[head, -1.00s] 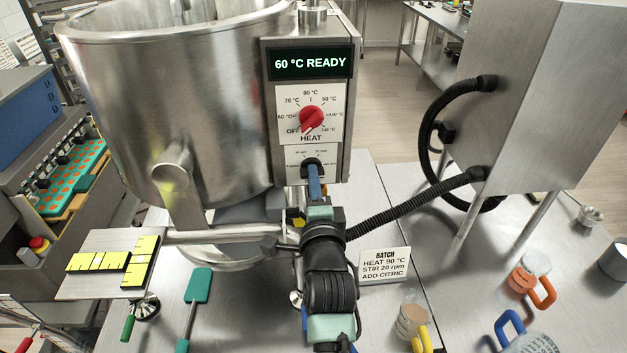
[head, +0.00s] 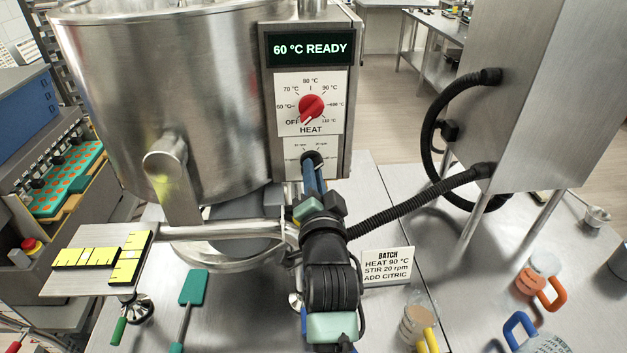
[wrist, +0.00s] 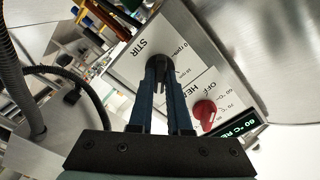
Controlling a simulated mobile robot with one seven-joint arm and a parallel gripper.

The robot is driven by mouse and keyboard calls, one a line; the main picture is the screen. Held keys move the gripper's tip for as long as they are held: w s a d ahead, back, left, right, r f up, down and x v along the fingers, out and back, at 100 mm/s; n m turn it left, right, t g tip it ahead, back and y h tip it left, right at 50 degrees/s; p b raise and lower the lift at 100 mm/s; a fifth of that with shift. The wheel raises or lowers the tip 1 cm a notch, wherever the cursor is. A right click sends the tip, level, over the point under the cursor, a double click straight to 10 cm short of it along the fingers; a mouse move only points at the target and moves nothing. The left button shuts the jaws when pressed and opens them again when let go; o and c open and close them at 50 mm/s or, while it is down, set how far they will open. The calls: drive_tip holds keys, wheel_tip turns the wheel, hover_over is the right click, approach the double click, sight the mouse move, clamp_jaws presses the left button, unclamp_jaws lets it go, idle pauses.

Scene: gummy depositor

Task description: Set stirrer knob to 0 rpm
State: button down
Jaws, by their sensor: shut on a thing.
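The black stirrer knob (wrist: 157,66) sits on the white STIR panel, below the red HEAT knob. My gripper (wrist: 157,72) is shut on the stirrer knob, its two blue fingers on either side of it. In the head view my gripper (head: 312,165) reaches up to the panel from below and hides most of the stirrer scale. Which speed the knob points to cannot be read. The red HEAT knob (head: 311,107) stands above, and it also shows in the wrist view (wrist: 204,113). The display (head: 311,48) reads 60 °C READY.
The steel kettle (head: 165,100) stands left of the control box. A black hose (head: 410,205) runs to the steel cabinet (head: 555,110) at right. A batch card (head: 387,266), a green spatula (head: 193,288) and cups are on the table.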

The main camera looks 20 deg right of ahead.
drive_tip(key=shift+n+b, duration=4.35)
drive_tip(key=shift+n, duration=9.55)
drive_tip(key=c, duration=0.9)
unclamp_jaws()
drive_tip(key=shift+o, duration=0.2)
drive_tip(key=b+v, duration=0.2)
drive_tip(key=v, duration=1.1)
drive_tip(key=shift+b, duration=0.4)
